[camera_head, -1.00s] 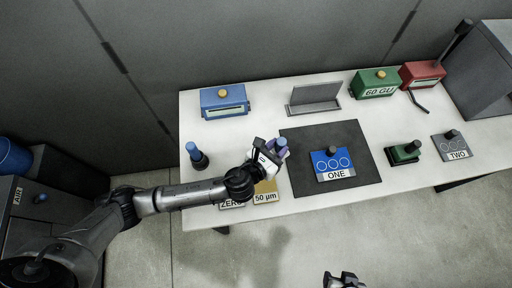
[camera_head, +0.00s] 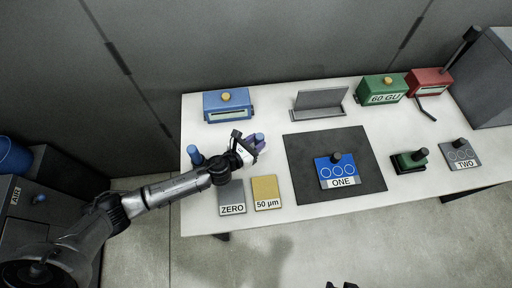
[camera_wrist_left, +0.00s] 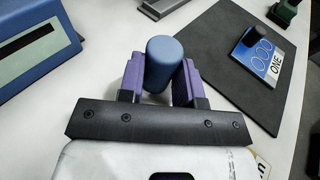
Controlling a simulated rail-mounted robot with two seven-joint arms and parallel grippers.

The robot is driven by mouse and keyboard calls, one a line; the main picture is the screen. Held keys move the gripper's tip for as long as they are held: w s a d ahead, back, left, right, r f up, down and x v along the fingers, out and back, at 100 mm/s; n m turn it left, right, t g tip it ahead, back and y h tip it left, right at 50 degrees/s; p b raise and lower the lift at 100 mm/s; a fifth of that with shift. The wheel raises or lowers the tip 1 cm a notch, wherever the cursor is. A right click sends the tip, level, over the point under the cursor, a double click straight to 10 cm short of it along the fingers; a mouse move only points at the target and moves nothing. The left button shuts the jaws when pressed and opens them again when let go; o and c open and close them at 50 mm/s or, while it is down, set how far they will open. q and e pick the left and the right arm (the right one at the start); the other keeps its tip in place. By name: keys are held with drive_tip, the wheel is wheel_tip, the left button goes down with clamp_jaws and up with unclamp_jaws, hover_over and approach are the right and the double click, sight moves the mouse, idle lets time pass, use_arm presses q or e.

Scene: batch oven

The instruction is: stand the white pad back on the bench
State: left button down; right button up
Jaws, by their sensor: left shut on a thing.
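My left gripper (camera_head: 257,143) is over the left part of the bench (camera_head: 268,222), behind the two small plates. Its purple fingers are shut on a blue cylindrical handle (camera_head: 259,137), which also shows in the left wrist view (camera_wrist_left: 165,62). The lower end of the held thing is hidden, so I cannot see a white pad or tell whether it touches the bench. A similar blue handle (camera_head: 193,151) stands just left of the gripper, partly behind it. Only a dark tip of my right gripper (camera_head: 342,285) shows at the bottom edge.
A grey ZERO plate (camera_head: 231,194) and a gold 50 µm plate (camera_head: 265,188) lie in front. A dark mat (camera_head: 300,165) with the blue ONE block (camera_head: 330,170) is to the right. A blue meter (camera_head: 226,107) and a grey stand (camera_head: 320,101) are behind.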

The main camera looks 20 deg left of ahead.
use_arm(q)
drive_tip(key=shift+f+b, duration=0.7)
drive_tip(key=shift+f, duration=1.3)
drive_tip(key=shift+r, duration=0.1)
drive_tip(key=shift+f, duration=0.25)
drive_tip(key=c, duration=0.8)
unclamp_jaws()
